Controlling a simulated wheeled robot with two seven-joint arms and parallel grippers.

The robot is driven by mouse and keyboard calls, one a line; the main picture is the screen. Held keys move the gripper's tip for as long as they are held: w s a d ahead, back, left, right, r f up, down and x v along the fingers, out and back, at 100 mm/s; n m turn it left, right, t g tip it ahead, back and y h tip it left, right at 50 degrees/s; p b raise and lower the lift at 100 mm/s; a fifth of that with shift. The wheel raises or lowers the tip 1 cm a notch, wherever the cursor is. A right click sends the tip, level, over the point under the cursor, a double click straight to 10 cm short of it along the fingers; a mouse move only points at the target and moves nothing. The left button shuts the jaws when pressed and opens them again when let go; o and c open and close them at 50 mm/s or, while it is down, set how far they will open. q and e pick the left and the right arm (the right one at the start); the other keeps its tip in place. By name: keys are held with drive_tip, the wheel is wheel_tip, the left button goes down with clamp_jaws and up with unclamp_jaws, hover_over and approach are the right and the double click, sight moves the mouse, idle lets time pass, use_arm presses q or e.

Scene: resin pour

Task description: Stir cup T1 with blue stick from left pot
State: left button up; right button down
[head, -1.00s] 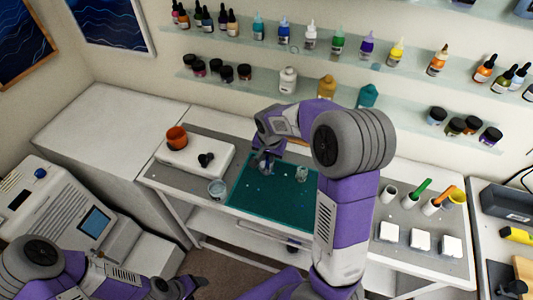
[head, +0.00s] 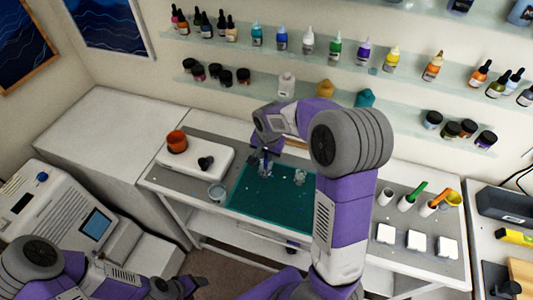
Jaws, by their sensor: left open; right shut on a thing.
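My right gripper (head: 264,156) reaches down over the back left of the teal mat (head: 268,203). It is shut on a thin stick, which is mostly hidden and whose colour is hard to make out. A small clear cup (head: 299,177) stands on the mat to the right of this gripper. No T1 label is readable. The left pot (head: 385,196) is white and shows no stick. The pots beside it hold a green stick (head: 417,191) and an orange stick (head: 442,197). My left gripper (head: 193,286) is open and empty at the bottom, away from the bench.
A white device (head: 215,157) with an orange-red cup (head: 177,141) stands left of the mat. A clear container (head: 217,191) sits by the mat's left edge. White square blocks (head: 417,244) lie at the right. My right arm covers the bench right of the mat.

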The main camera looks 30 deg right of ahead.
drive_tip(key=shift+s+a+r+p, duration=0.1)
drive_tip(key=shift+s+r+p, duration=0.05)
drive_tip(key=shift+r+p, duration=0.55)
drive_tip(key=shift+s+r+p, duration=0.2)
drive_tip(key=shift+r+p, duration=0.2)
drive_tip(key=shift+r, duration=0.55)
drive_tip(key=shift+s+a+r+p, duration=0.1)
drive_tip(key=shift+s+r+p, duration=0.05)
drive_tip(key=shift+r+p, duration=0.55)
drive_tip(key=shift+r, duration=0.1)
wheel_tip(320, 180, up, 5)
drive_tip(key=p, duration=0.3)
drive_tip(key=shift+r+p, duration=0.1)
drive_tip(key=shift+p, duration=0.3)
